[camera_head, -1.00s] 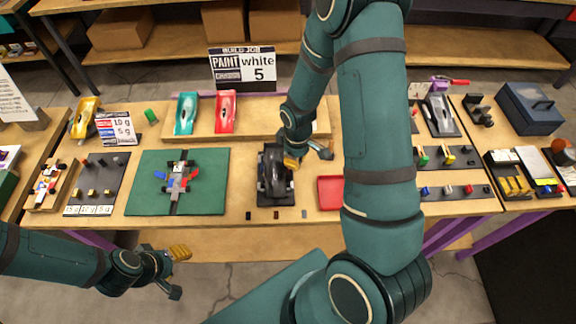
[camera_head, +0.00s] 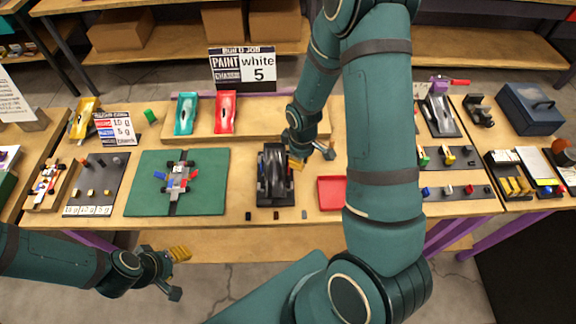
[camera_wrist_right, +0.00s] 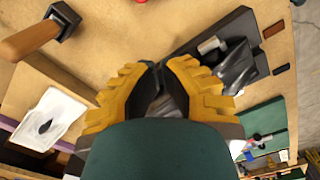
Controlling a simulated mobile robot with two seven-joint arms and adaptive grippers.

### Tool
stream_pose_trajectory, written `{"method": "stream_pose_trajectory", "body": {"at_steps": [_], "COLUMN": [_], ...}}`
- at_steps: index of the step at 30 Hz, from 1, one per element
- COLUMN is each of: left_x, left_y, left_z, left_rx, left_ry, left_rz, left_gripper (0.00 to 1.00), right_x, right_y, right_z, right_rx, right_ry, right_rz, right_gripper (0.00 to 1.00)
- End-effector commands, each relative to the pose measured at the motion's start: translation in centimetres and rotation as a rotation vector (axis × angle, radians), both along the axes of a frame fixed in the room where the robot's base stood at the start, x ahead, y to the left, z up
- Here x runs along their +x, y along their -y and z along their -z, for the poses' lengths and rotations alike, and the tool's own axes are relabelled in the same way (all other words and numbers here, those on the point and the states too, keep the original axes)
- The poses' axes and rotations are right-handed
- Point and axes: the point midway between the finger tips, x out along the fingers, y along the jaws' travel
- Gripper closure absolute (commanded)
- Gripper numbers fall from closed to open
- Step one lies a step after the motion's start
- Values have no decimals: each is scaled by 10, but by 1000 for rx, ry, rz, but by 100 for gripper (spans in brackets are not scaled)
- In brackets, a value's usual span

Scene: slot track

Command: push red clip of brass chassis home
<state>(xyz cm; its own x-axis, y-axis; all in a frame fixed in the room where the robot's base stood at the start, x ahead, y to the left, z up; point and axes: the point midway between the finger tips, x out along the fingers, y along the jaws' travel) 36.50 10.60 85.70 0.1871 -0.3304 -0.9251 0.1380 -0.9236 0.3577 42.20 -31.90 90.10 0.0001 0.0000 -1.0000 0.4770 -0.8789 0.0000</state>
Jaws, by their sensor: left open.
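A small grey chassis (camera_head: 178,180) lies on the green mat (camera_head: 210,198) at the left of the table. Small red and blue pieces show at its sides; whether the red one is fully seated is too small to tell. No brass colour stands out. My left gripper (camera_head: 178,272) is open and empty, in front of the table edge and below the mat, apart from the chassis. My right gripper (camera_head: 297,163) is beside a dark car body in a black holder (camera_head: 263,200). In the right wrist view its yellow fingers (camera_wrist_right: 162,66) lie close together; whether they hold anything is unclear.
A red tray (camera_head: 331,193) lies right of the black holder. A dark weight board (camera_head: 97,180) lies left of the mat. The strip before the mat is clear.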

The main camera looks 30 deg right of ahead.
Motion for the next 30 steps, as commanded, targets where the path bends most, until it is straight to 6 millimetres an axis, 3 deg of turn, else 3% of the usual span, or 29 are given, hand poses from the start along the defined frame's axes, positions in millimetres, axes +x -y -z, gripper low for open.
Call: {"method": "stream_pose_trajectory", "body": {"at_steps": [30], "left_x": [0], "left_y": [0], "left_z": [-14], "left_rx": [0], "left_ry": [0], "left_rz": [0], "left_gripper": [49], "right_x": [0], "right_y": [0], "right_z": [-20], "right_rx": [0], "right_ry": [-1], "right_rz": [0], "right_gripper": [100]}}
